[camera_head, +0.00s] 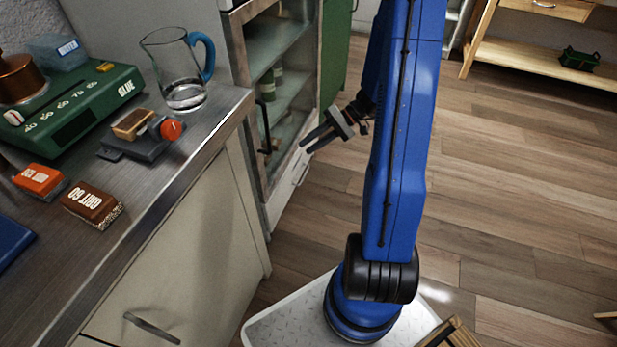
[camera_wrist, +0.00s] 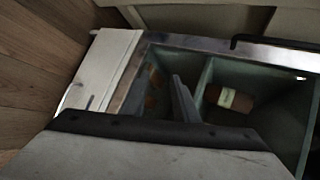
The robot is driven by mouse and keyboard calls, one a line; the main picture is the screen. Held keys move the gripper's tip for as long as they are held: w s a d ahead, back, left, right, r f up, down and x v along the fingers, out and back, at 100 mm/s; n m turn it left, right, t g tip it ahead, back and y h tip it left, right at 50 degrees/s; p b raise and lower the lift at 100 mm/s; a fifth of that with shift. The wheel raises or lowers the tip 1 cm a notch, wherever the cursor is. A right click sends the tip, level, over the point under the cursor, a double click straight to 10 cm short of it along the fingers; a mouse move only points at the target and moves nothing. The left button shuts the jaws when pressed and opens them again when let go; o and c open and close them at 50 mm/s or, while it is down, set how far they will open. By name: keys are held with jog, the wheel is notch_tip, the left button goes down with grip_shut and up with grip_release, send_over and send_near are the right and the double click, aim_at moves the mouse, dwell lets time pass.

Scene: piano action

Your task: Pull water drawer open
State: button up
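A white drawer front (camera_head: 288,186) sits low under the glass-doored cabinet in the head view, with a small dark mark or handle on it. A white panel also shows at the left of the wrist view (camera_wrist: 106,62), with a thin dark slot or handle.
The glass door (camera_head: 275,110) has a dark handle (camera_head: 266,125). A bottle (camera_wrist: 230,98) is inside the cabinet. The counter at left holds a glass jug (camera_head: 185,70), a green glue box (camera_head: 75,105) and sanding blocks (camera_head: 92,204). The wooden floor (camera_head: 510,160) at right is clear.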

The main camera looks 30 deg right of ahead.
jog(key=d+f+m+t+h, duration=0.1)
jog(key=d+f+m+t, duration=0.15)
jog(key=d+f, duration=0.55)
jog(key=s+d+f+m+t, duration=0.1)
jog(key=d+f+m+t, duration=0.2)
jog(key=f, duration=0.9)
jog(key=d+f+m+t+h, duration=0.15)
jog(key=d+f+t, duration=0.35)
jog(key=f, duration=0.5)
jog(key=x, duration=1.6)
jog(key=shift+a+g+y, duration=0.35)
jog(key=shift+a+g, duration=0.05)
jog(key=shift+g, duration=0.05)
jog(key=shift+w+f, duration=0.1)
jog(key=shift+f, duration=0.05)
grip_shut()
